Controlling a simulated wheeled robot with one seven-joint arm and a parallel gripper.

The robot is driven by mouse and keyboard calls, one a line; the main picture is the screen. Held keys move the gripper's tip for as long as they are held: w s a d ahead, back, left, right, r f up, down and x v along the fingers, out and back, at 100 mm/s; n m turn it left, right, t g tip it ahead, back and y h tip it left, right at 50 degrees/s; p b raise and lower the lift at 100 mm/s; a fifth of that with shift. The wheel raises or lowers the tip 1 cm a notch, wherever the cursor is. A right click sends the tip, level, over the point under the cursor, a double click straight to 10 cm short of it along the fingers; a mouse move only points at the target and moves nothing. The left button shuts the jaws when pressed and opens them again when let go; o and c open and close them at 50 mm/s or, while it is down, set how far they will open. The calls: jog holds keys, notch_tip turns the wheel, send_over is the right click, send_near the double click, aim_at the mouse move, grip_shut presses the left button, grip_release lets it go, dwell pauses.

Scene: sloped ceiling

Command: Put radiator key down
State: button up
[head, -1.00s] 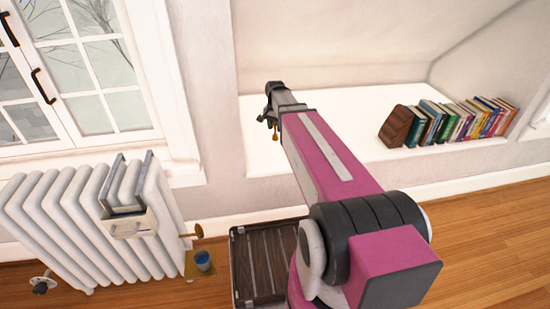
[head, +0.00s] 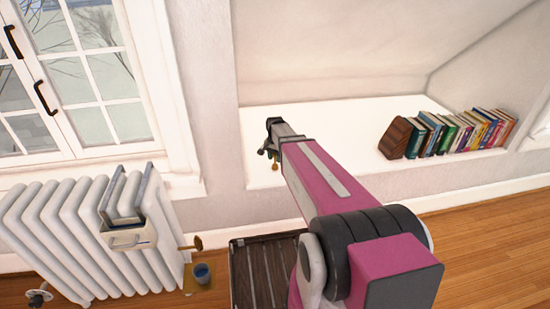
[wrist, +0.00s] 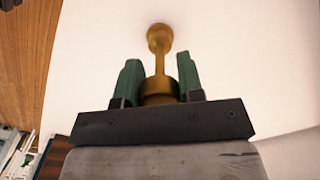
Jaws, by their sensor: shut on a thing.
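The brass radiator key (wrist: 158,62) is between the two green finger pads of my gripper (wrist: 158,85) in the wrist view. My gripper is shut on its thick end, and its round tip points away over a white surface. In the head view my gripper (head: 268,150) is over the front left part of the white alcove ledge (head: 340,130). The key shows there as a small brass piece (head: 275,167) below the fingers. I cannot tell whether the key touches the ledge.
A row of books with a brown wooden bookend (head: 395,138) stands on the ledge at the right. The ledge's middle is bare.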

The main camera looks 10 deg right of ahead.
jog(key=shift+f, duration=0.1)
jog(key=o, duration=1)
notch_tip(320, 180, up, 12)
jog(key=shift+f, duration=0.1)
jog(key=shift+s, duration=0.2)
jog(key=s+f+n, duration=0.2)
jog(key=s, duration=0.5)
jog(key=s+f+n, duration=0.3)
jog(key=s, duration=0.4)
jog(key=s+f+n, duration=0.2)
jog(key=s+f, duration=0.1)
jog(key=s, duration=0.4)
jog(key=shift+n, duration=0.3)
